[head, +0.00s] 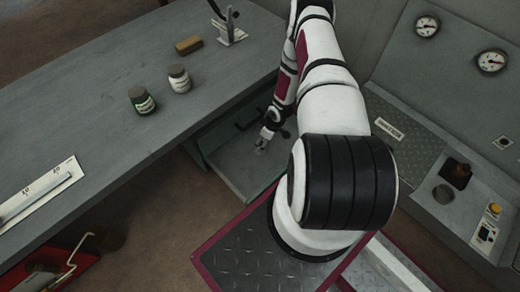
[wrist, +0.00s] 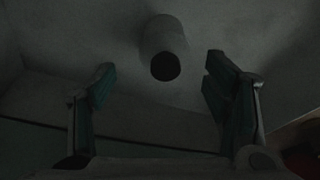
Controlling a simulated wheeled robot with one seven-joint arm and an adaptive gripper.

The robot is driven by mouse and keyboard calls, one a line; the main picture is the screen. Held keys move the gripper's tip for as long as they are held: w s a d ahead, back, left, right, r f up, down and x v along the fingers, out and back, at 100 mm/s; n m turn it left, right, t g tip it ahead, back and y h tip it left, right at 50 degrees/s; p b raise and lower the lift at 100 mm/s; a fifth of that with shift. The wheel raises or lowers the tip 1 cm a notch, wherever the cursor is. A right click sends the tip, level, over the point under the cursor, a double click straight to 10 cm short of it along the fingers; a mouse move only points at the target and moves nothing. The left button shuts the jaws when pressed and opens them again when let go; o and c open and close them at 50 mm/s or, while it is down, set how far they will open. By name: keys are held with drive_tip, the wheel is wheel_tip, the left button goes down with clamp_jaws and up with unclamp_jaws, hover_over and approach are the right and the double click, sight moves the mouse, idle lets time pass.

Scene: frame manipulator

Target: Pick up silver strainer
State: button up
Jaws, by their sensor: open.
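A grey cylinder with a dark round end (wrist: 163,36) lies between and ahead of my fingertips in the dim wrist view. It looks like the silver strainer, but the poor light hides its details. My gripper (wrist: 158,76) is open, with one finger on each side and nothing between the pads. In the head view my gripper (head: 264,138) reaches down into an open drawer (head: 222,168) under the bench. The strainer cannot be made out clearly there.
The drawer walls are close around my gripper. On the grey bench (head: 100,110) stand two jars, one green-labelled (head: 141,100) and one white-labelled (head: 179,79), and a brown block (head: 189,45). A gauge panel (head: 450,90) is at the right. A red toolbox (head: 45,270) is at the lower left.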

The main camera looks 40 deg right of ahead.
drive_tip(key=b+x, duration=0.1)
drive_tip(key=x, duration=0.2)
drive_tip(key=b+x, duration=0.1)
drive_tip(key=x, duration=0.1)
drive_tip(key=shift+s+a+b, duration=0.2)
drive_tip(key=shift+a+b, duration=0.05)
drive_tip(key=shift+b, duration=0.1)
drive_tip(key=shift+c, duration=0.5)
drive_tip(key=c, duration=1.1)
